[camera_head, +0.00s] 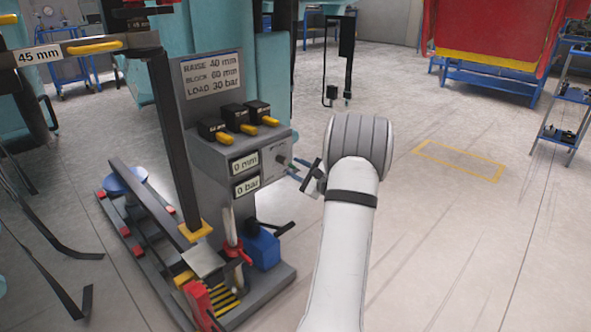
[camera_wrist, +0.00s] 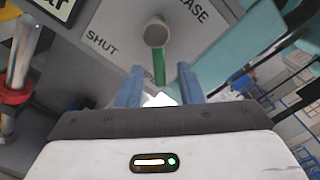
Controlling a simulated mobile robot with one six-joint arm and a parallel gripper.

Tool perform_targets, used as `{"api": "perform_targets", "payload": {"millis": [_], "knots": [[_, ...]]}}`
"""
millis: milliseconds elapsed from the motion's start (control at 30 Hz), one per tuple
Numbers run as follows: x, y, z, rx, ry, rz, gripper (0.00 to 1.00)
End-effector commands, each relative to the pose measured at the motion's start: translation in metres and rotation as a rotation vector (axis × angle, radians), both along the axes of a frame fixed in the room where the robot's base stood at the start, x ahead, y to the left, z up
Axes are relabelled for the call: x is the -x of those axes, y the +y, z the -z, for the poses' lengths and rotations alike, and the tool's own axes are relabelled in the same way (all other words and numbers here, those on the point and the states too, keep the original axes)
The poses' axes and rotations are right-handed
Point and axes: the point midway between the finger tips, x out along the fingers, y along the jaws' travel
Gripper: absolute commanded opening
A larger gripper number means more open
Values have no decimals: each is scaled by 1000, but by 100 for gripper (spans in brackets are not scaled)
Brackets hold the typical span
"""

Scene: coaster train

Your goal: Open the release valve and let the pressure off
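The release valve shows in the wrist view as a round grey hub (camera_wrist: 156,32) with a green lever (camera_wrist: 160,66) hanging from it. It sits on a grey plate (camera_wrist: 110,55) lettered "SHUT" at left and "RELEASE" at upper right. The lever points down over partly hidden lettering, toward the gap between my fingers. My gripper (camera_wrist: 159,76) is open, one blue finger on each side of the lever's lower end. Contact cannot be told. In the head view my gripper (camera_head: 299,172) is at the right side of the grey control box (camera_head: 225,160), whose displays read "0 mm" and "0 bar".
A sign (camera_head: 212,75) reads "RAISE 40 mm, BLOCK 60 mm, LOAD 30 bar". Three black blocks with yellow tabs (camera_head: 237,115) top the box. A red-handled pump (camera_head: 235,245) and blue box (camera_head: 262,248) stand below. The floor at right is clear around a yellow outline (camera_head: 460,160).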

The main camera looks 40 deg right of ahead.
Motion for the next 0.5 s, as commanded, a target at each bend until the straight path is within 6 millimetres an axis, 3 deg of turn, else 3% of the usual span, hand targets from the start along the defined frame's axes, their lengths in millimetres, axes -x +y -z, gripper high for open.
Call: {"api": "perform_targets", "payload": {"millis": [300,500], "knots": [[52,-5,-4,-2,-1,5,34],[72,-6,-2,0,-1,2,34]]}}
